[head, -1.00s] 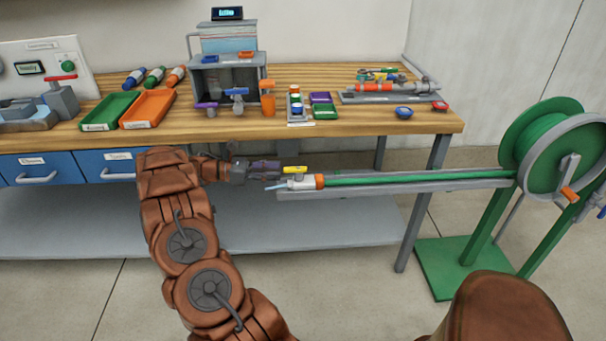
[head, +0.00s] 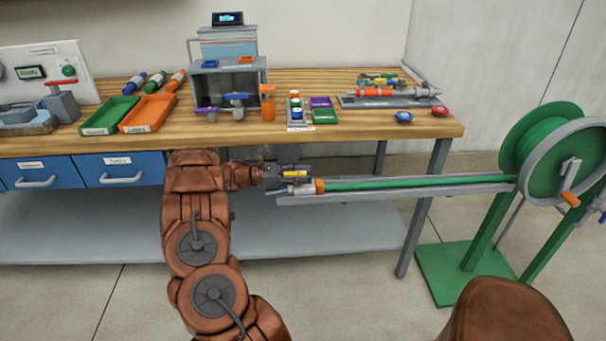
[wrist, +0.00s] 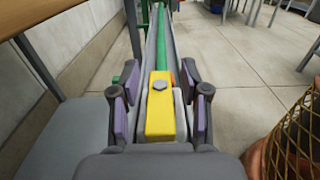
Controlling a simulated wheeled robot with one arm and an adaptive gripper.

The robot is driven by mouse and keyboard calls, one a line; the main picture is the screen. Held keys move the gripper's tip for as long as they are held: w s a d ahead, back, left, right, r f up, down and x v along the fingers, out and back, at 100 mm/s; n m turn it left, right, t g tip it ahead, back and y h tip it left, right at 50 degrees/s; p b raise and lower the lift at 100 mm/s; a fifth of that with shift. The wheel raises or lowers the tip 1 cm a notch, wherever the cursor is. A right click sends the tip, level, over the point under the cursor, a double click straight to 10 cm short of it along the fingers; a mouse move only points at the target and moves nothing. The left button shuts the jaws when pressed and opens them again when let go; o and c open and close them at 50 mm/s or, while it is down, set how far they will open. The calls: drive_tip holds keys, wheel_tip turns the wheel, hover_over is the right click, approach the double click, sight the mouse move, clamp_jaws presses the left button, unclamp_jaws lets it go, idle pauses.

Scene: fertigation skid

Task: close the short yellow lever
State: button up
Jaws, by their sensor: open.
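The short yellow lever (head: 294,173) sits on top of a pale valve body (head: 300,189) at the left end of the green hose (head: 420,182). In the wrist view the lever (wrist: 160,120) points along the hose line, with a grey bolt head on top. My gripper (head: 292,171) is at the lever in the head view, partly covering it. In the wrist view my gripper (wrist: 160,98) is open, its purple-padded fingers on either side of the lever with gaps showing. The lever's near end meets the edge of my gripper's body in that picture, so contact there cannot be told.
A grey rail (head: 400,193) carries the hose to a green reel (head: 553,148) at the right. The wooden workbench (head: 350,125) with trays and fittings stands behind. Blue drawers (head: 118,168) are at the left.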

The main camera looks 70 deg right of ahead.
clamp_jaws()
drive_tip(key=shift+d+r, duration=0.1)
idle(0.3)
